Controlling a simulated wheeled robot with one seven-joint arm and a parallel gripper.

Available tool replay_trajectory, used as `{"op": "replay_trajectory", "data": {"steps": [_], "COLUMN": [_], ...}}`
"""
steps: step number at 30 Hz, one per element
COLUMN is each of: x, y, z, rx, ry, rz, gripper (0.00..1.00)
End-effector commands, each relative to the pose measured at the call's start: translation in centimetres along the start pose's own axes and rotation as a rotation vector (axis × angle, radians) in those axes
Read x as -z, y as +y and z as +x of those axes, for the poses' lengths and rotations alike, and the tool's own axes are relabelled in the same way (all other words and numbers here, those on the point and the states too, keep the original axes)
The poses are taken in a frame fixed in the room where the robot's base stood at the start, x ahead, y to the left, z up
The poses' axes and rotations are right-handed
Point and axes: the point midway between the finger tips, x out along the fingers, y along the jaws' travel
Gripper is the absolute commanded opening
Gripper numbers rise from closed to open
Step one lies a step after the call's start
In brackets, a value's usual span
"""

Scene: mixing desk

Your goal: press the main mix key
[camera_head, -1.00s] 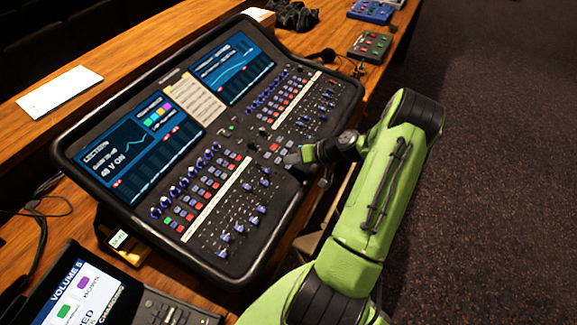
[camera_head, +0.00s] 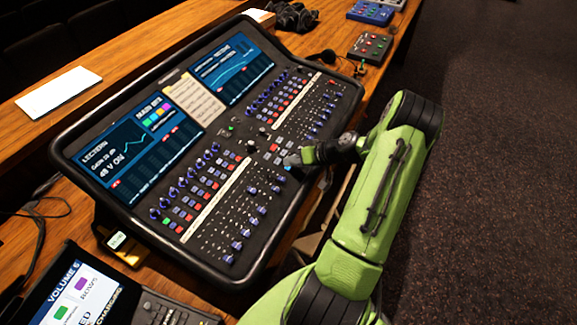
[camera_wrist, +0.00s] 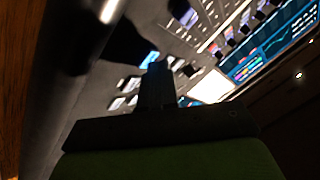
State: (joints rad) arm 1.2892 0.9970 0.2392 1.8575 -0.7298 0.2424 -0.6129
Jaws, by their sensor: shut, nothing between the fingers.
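The mixing desk (camera_head: 118,212) is a dark, tilted console with two blue screens, rows of keys and blue fader caps. My gripper (camera_head: 293,160) is shut and empty, low over the keys at the desk's middle right edge. In the wrist view the closed fingertips (camera_wrist: 158,70) reach the key area, beside a key lit cyan (camera_wrist: 150,60). The fingers hide part of the keys there. I cannot read the labels, so I cannot tell for certain which is the main mix key, or whether the fingertips touch it.
A white sheet (camera_head: 58,92) lies on the wooden desk behind the console. A tablet (camera_head: 75,295) stands at the lower left. Small button boxes (camera_head: 370,47) and a black cable heap (camera_head: 292,17) lie at the back right. Dark carpet is free on the right.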

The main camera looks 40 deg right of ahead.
Motion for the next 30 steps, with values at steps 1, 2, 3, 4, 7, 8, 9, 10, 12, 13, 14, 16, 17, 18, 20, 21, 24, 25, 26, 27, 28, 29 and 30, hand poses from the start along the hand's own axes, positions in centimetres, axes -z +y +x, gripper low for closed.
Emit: {"op": "replay_trajectory", "data": {"steps": [1, 2, 3, 4, 7, 8, 9, 10, 12, 13, 14, 16, 17, 18, 20, 21, 24, 25, 26, 27, 28, 29, 30], "x": [0.0, 0.0, 0.0, 0.1, 0.4, 0.5, 0.6, 0.7, 0.8, 0.8, 0.8, 0.7, 0.7, 0.7, 0.8, 0.8, 1.2, 1.4, 1.6, 1.8, 2.0, 2.1, 2.4], "y": [0.0, 0.0, 0.0, -0.1, -0.3, -0.5, -0.6, -0.7, -0.8, -0.8, -0.8, -0.8, -0.8, -0.8, -0.8, -0.8, -1.3, -1.4, -1.6, -1.8, -2.0, -2.1, -2.4], "z": [0.0, 0.0, -0.1, -0.1, -0.5, -0.7, -0.8, -0.9, -1.1, -1.1, -1.1, -1.1, -1.1, -1.1, -1.1, -1.2, -1.7, -2.0, -2.2, -2.5, -2.7, -2.9, -3.2], "rx": [0.000, 0.000, 0.000, -0.001, -0.001, -0.001, -0.001, -0.001, -0.001, 0.000, 0.000, 0.000, 0.000, 0.000, 0.000, 0.000, 0.000, 0.000, 0.000, 0.000, 0.000, 0.000, 0.000], "ry": [-0.001, -0.001, -0.001, -0.001, -0.001, -0.001, -0.001, -0.001, -0.001, -0.001, -0.001, -0.001, -0.001, -0.001, -0.001, -0.001, 0.000, 0.000, 0.000, 0.000, 0.000, 0.000, 0.000], "rz": [0.001, 0.001, 0.001, 0.001, 0.000, 0.000, 0.000, 0.001, 0.001, 0.002, 0.002, 0.002, 0.002, 0.001, 0.001, 0.001, 0.000, 0.000, 0.000, 0.000, 0.000, 0.000, 0.000], "gripper": [0.00, 0.00, 0.00, 0.00, 0.00, 0.00, 0.00, 0.00, 0.00, 0.00, 0.00, 0.00, 0.00, 0.00, 0.00, 0.00, 0.00, 0.00, 0.00, 0.00, 0.00, 0.00, 0.00]}}
